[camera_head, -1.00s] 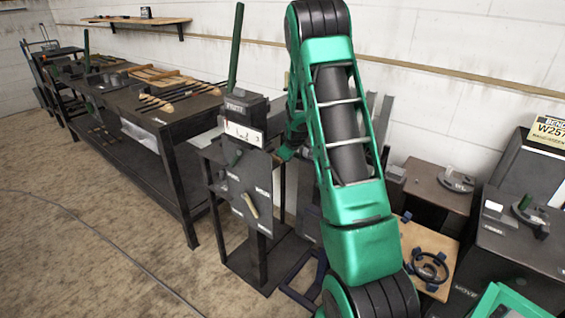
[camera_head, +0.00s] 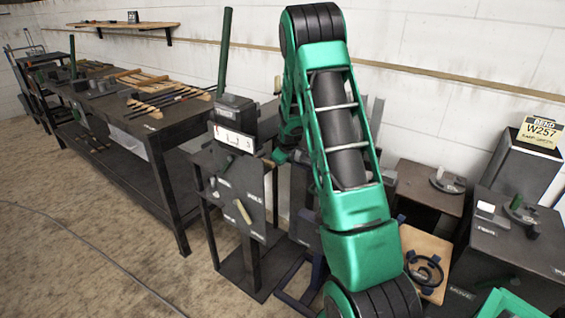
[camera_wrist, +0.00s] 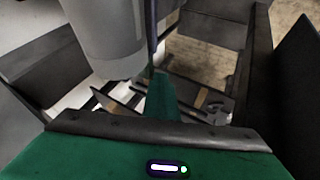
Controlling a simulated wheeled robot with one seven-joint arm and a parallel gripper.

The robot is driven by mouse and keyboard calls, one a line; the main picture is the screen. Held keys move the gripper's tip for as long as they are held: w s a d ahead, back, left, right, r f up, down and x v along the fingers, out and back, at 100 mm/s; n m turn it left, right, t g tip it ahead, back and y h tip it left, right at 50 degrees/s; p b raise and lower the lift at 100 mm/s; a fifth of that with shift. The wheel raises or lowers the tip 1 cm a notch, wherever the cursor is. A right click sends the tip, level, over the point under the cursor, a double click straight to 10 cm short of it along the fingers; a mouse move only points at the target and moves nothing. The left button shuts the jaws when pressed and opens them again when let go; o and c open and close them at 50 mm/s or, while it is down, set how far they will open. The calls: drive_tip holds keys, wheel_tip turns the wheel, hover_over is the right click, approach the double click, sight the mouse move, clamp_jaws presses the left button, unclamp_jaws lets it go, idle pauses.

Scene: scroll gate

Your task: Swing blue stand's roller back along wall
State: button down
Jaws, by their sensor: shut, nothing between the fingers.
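The dark blue stand (camera_head: 291,284) shows in the head view only as low legs and base bars behind my arm. Its upper part and its roller are hidden there by my green arm. In the wrist view a pale grey cylinder (camera_wrist: 108,40) hangs close at the upper left, with a thin dark blue edge beside it; I cannot tell for sure that it is the roller. My gripper (camera_wrist: 161,98) shows as a narrow green tip in the middle of the wrist view. It is shut and empty, just below and right of the cylinder; contact cannot be told.
A dark machine with a grey panel (camera_head: 237,192) stands left of the blue stand. A long workbench (camera_head: 150,128) with tools lies further left. Dark pedestals (camera_head: 430,188) and a box (camera_head: 505,245) stand on the right. The white wall is close behind. Open floor is at front left.

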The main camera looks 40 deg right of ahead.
drive_tip(key=s+a+r, duration=0.6)
drive_tip(key=a+r, duration=0.1)
drive_tip(key=r, duration=0.1)
drive_tip(key=shift+s+a, duration=0.1)
drive_tip(key=shift+s, duration=0.05)
drive_tip(key=s+a+r+m+g+y, duration=0.1)
drive_tip(key=s+a+r+m+g, duration=0.1)
drive_tip(key=s, duration=1.1)
drive_tip(key=s+a+r+m+g+y, duration=0.1)
drive_tip(key=s+a+r+m, duration=0.3)
drive_tip(key=s, duration=1)
drive_tip(key=s+a+r+m+g+y, duration=0.1)
drive_tip(key=s+a+r+m+g, duration=0.2)
drive_tip(key=s+a, duration=0.4)
drive_tip(key=s, duration=0.6)
drive_tip(key=shift+s+a+y, duration=0.15)
drive_tip(key=shift+s+y, duration=0.2)
drive_tip(key=shift+y, duration=0.05)
